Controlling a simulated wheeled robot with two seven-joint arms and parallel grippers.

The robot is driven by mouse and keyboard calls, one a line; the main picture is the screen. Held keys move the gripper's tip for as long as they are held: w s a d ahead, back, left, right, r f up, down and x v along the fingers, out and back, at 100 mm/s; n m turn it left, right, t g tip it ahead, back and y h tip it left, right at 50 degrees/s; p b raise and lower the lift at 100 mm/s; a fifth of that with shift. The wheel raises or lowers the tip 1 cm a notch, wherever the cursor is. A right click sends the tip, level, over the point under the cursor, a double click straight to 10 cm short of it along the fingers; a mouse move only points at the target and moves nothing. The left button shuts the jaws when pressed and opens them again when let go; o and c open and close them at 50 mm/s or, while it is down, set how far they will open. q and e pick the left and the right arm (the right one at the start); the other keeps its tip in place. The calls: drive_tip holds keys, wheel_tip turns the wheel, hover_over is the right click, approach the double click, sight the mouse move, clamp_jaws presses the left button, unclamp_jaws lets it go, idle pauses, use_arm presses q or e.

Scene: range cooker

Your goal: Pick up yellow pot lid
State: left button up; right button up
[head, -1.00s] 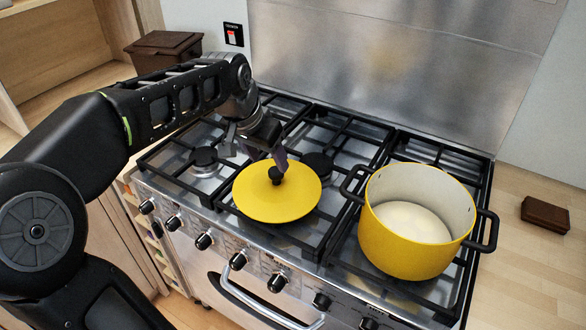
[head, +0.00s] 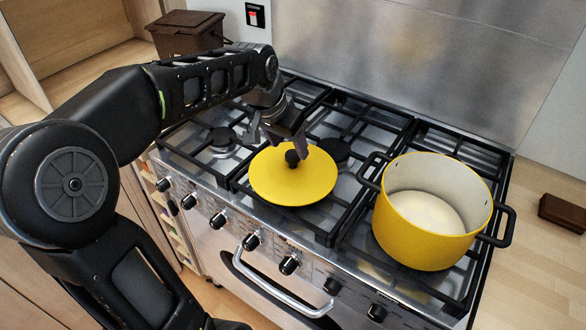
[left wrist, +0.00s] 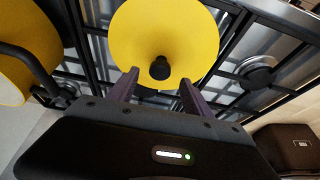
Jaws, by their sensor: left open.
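The yellow pot lid (head: 285,184) lies on the middle grates of the cooker, its black knob (head: 292,159) pointing up. My left gripper (head: 276,137) is open and empty just behind the knob, with one finger close beside it in the head view. In the left wrist view, the lid (left wrist: 190,35) is ahead of my left gripper (left wrist: 158,80). The knob (left wrist: 160,68) shows between the two spread fingertips, with gaps on both sides. Whether a finger touches the lid I cannot tell. My right gripper is not in view.
A yellow pot (head: 418,235) with pale contents stands on the right grates, its handle near the lid. Black grates (head: 345,110) surround the lid. A brown box (head: 188,32) stands behind my left arm. A small brown block (head: 563,213) lies on the wooden counter at right.

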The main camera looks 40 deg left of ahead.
sight(293, 153)
use_arm(q)
drive_tip(key=p+x, duration=0.1)
drive_tip(key=x, duration=0.4)
drive_tip(key=shift+f, duration=0.15)
idle(0.4)
clamp_jaws()
idle(0.5)
